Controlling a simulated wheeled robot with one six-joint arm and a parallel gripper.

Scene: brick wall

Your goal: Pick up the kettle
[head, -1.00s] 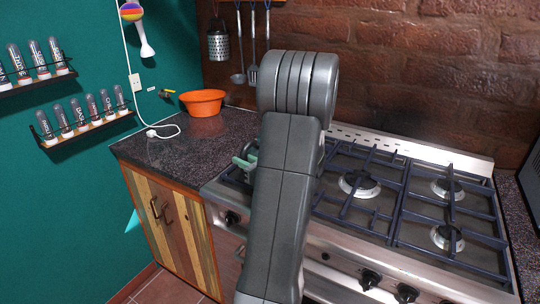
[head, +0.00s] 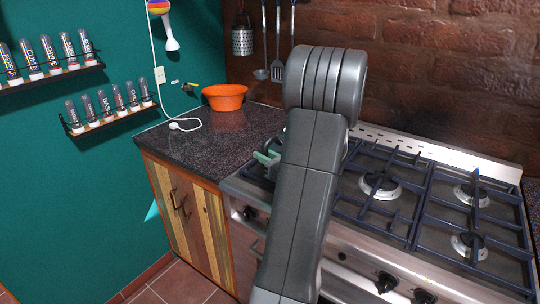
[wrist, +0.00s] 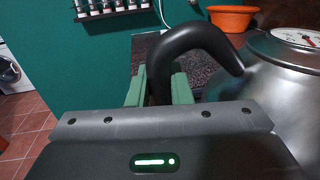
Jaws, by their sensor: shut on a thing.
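The kettle (wrist: 265,85) is a silver metal vessel with a dial on its lid and a curved black handle (wrist: 190,37). It fills the right side of the wrist view. My gripper (wrist: 160,90) has pale green fingers, one on each side of the handle's left end, and is shut on it. In the head view the green fingers of my gripper (head: 267,159) show beside my grey arm, over the left part of the stove. My arm hides the kettle there. I cannot tell whether the kettle rests on the stove.
The gas stove (head: 420,205) has several burners with dark grates. An orange bowl (head: 225,97) stands on the dark counter (head: 200,140) left of the stove. Spice racks (head: 110,122) hang on the green wall. Utensils (head: 277,62) hang on the brick wall.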

